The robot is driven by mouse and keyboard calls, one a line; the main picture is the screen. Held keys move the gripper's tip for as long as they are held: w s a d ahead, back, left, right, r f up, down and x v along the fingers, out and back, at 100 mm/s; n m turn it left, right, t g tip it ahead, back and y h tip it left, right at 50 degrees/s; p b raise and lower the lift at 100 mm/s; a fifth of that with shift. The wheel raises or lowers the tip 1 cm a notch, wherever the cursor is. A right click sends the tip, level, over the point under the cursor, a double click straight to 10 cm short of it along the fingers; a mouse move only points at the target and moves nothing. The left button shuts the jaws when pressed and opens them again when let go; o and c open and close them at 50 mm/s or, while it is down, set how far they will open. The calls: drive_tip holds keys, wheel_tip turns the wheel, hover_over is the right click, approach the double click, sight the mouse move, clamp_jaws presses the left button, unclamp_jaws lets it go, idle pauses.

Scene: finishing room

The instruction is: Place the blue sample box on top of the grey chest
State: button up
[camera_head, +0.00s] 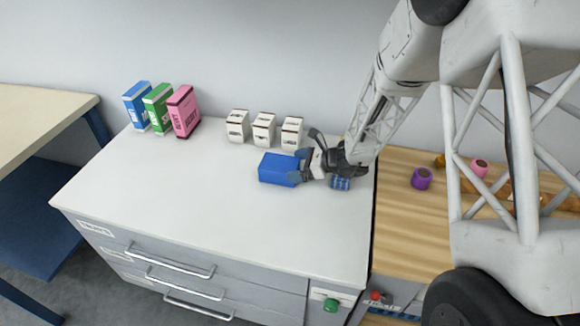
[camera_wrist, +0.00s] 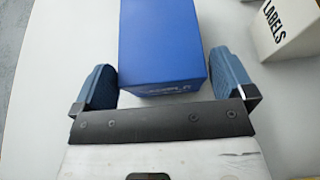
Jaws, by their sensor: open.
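The blue sample box (camera_head: 277,169) rests on the white top of the grey chest (camera_head: 180,200), right of its middle. My gripper (camera_head: 304,167) is low over the chest top at the box's right side. In the wrist view the blue box (camera_wrist: 160,45) stands just ahead of and partly between the two blue finger pads of my gripper (camera_wrist: 170,85). The fingers are apart, and narrow gaps show between the pads and the box. The box's far end runs out of the wrist view.
Several white label boxes (camera_head: 264,129) stand behind the blue box; one (camera_wrist: 288,28) is close by in the wrist view. Blue, green and pink boxes (camera_head: 160,108) stand at the back left. A wooden bench (camera_head: 405,220) with small coloured items adjoins on the right. The chest's front left is clear.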

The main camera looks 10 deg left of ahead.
drive_tip(key=shift+v, duration=4.1)
drive_tip(key=s+d+r+n+g+h, duration=0.1)
drive_tip(key=s+d+r+n+h, duration=0.1)
drive_tip(key=s+d+r+n, duration=0.4)
drive_tip(key=s+d+r+n+g+h, duration=0.1)
drive_tip(key=s+d+r+n+h, duration=0.25)
drive_tip(key=s+r, duration=0.45)
drive_tip(key=s+d+r+n+t+h, duration=0.2)
drive_tip(key=s+d+r+n+h, duration=0.2)
drive_tip(key=s+d, duration=0.4)
drive_tip(key=s+d+r+n+t+h, duration=0.2)
drive_tip(key=s+d+r+n+h, duration=0.2)
drive_tip(key=s+d, duration=0.5)
drive_tip(key=s+r, duration=0.2)
drive_tip(key=s, duration=0.1)
drive_tip(key=shift+s+d+t, duration=0.2)
drive_tip(key=shift+s+t, duration=0.05)
drive_tip(key=shift+t, duration=0.05)
